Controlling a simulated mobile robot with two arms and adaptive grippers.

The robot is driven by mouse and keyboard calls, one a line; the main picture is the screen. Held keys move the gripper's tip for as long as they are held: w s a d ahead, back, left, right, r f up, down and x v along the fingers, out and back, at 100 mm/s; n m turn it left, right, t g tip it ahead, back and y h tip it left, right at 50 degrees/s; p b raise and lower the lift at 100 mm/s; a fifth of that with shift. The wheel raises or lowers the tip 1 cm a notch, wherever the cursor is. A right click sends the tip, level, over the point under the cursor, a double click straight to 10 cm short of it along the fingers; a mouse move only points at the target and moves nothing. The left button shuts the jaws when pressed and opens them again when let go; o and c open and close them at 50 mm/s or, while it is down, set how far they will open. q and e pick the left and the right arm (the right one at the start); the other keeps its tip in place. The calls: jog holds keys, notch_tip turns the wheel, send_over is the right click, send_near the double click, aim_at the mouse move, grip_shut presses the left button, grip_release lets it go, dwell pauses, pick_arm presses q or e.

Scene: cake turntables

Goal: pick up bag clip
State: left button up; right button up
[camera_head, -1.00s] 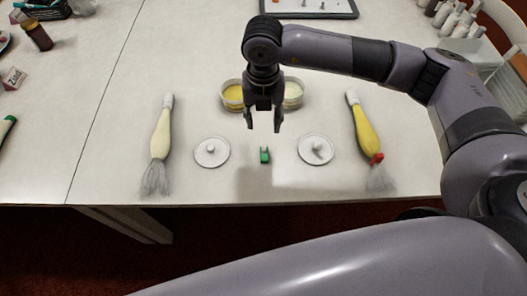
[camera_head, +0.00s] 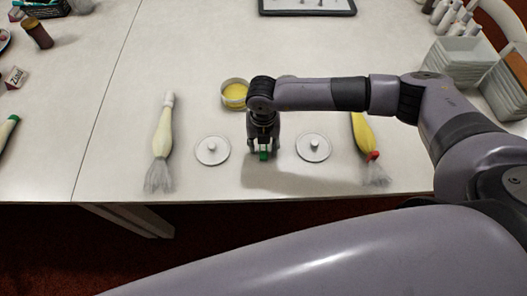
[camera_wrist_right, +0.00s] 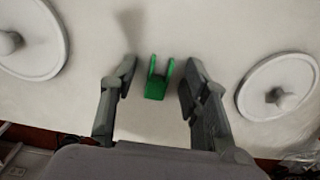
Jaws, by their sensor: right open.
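The bag clip is a small green piece with two prongs. In the head view the bag clip (camera_head: 263,155) sits on the white table between two white round lids, partly hidden by my right gripper (camera_head: 263,152). In the right wrist view the bag clip (camera_wrist_right: 158,80) lies between the two fingers of my right gripper (camera_wrist_right: 158,90), which is open with a gap on both sides of the clip. The fingers point down close above the table. My left gripper is not in view.
White lids with knobs lie left (camera_head: 212,150) and right (camera_head: 313,147) of the clip. A bowl of yellow filling (camera_head: 234,93) stands behind. The table's front edge is near.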

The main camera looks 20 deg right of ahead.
jog(key=c, duration=0.8)
jog(key=shift+r, duration=12.55)
